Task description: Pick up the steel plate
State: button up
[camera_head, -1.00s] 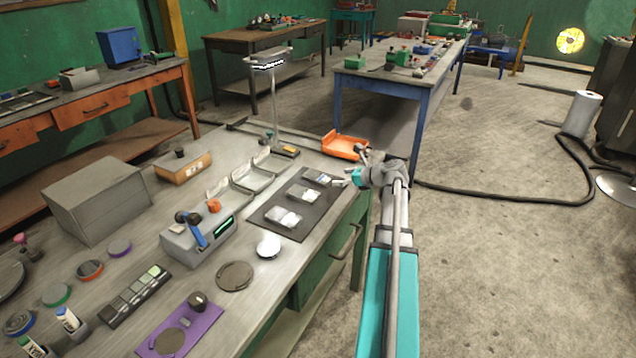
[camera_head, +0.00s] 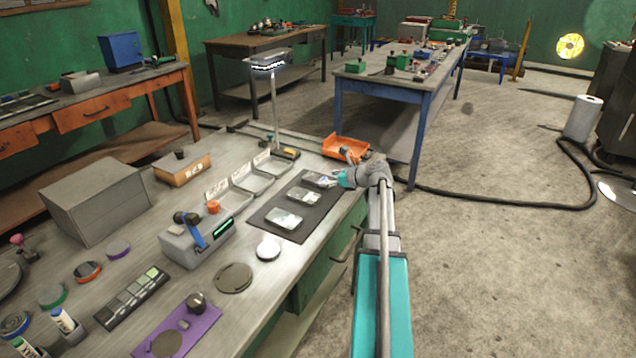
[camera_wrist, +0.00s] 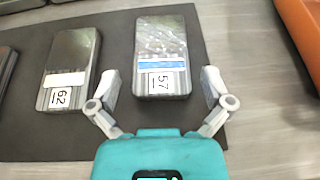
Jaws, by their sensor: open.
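Several small rectangular plates lie on a dark mat (camera_head: 318,213) at the bench's right edge. The far plate (camera_head: 320,179) is closest to my gripper (camera_head: 339,181); the middle plate (camera_head: 300,196) and near plate (camera_head: 283,219) are beside it. In the wrist view, a grey metallic plate with a blue stripe and a label reading 57 (camera_wrist: 161,45) lies ahead of my open gripper (camera_wrist: 160,80). One fingertip is on each side of its near end, with gaps. A plate labelled 62 (camera_wrist: 70,65) is to the left. I cannot tell which is the steel plate.
An orange tray (camera_head: 346,146) sits beyond the mat, also at the wrist view's right edge (camera_wrist: 301,30). A lamp (camera_head: 272,110) and clear trays (camera_head: 240,185) stand left of the mat. A white round dish (camera_head: 268,249) is in front. The bench edge is close.

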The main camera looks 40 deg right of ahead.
aim_at(321, 179)
jog(key=shift+b+x, duration=0.4)
jog(key=shift+x, duration=1.05)
jog(key=shift+r, duration=0.1)
jog(key=c, duration=1.1)
jog(key=shift+c, duration=0.2)
jog(key=shift+r, duration=0.15)
notch_tip(321, 179, up, 3)
jog(key=p, duration=0.3)
jog(key=s+a+r+p, duration=0.4)
jog(key=s+r+p, duration=0.5)
jog(key=s, duration=0.4)
jog(key=shift+a+r+p, duration=0.35)
jog(key=shift+a+p, duration=0.05)
jog(key=shift+p, duration=0.15)
